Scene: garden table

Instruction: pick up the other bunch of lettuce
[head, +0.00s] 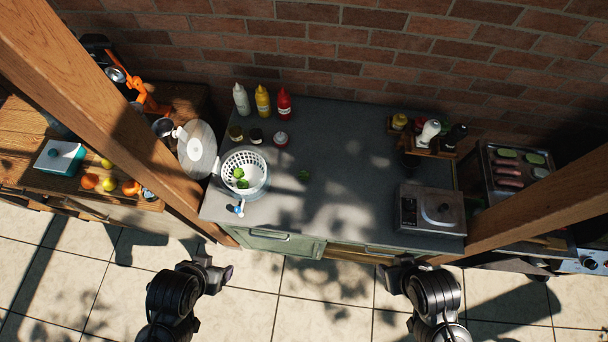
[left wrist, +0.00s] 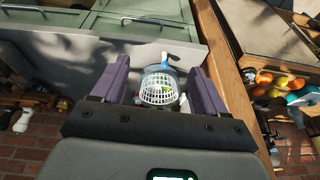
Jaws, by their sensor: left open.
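Green lettuce (head: 239,174) also shows inside the white spinner basket (head: 259,160). The basket also shows in the left wrist view (left wrist: 158,95), beyond and between my left fingers. My left gripper (left wrist: 160,70) is open and empty, its purple fingers apart.
A round white lid (head: 197,148) leans left of the basket, by a wooden post (head: 135,130). Sauce bottles (head: 263,101) and small jars stand behind the basket. A kitchen scale (head: 432,208) sits at the front right. The middle of the counter is clear.

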